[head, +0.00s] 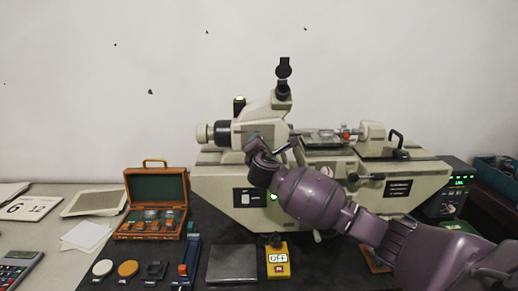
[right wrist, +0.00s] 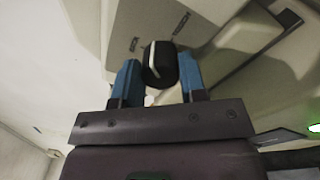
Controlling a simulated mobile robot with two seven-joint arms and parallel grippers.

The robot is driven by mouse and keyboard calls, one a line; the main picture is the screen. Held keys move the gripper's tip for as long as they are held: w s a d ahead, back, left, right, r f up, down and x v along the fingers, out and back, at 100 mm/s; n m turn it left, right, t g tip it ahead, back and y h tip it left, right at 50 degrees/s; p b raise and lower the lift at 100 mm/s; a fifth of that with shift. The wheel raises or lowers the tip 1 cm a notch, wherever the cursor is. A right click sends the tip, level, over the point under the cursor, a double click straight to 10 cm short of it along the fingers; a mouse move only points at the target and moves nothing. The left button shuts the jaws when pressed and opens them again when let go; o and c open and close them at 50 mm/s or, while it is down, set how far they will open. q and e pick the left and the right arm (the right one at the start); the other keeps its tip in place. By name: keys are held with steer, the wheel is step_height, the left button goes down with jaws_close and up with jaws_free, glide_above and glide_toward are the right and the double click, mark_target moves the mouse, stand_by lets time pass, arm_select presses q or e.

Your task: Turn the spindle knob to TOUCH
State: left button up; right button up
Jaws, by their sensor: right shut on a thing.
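The spindle knob (right wrist: 160,64) is black with a white pointer line. In the right wrist view it sits on the cream machine face between the two blue fingers of my right gripper (right wrist: 157,75). The gripper is shut on the knob. My left gripper is not in view.
A green-lined wooden case (head: 157,184) stands open left of the machine. A grey plate (head: 232,264) and a yellow box marked OFF (head: 278,261) lie on the dark mat in front. A black box with green display (head: 446,190) stands at right.

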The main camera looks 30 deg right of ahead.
steer(key=m, duration=0.2)
steer(key=m+b, duration=0.1)
steer(key=shift+f+m, duration=0.2)
steer(key=shift+m, duration=0.2)
steer(key=m, duration=0.3)
steer(key=shift+b, duration=0.35)
steer(key=shift+m, duration=1.5)
steer(key=shift+h, duration=0.4)
steer(key=o, duration=0.9)
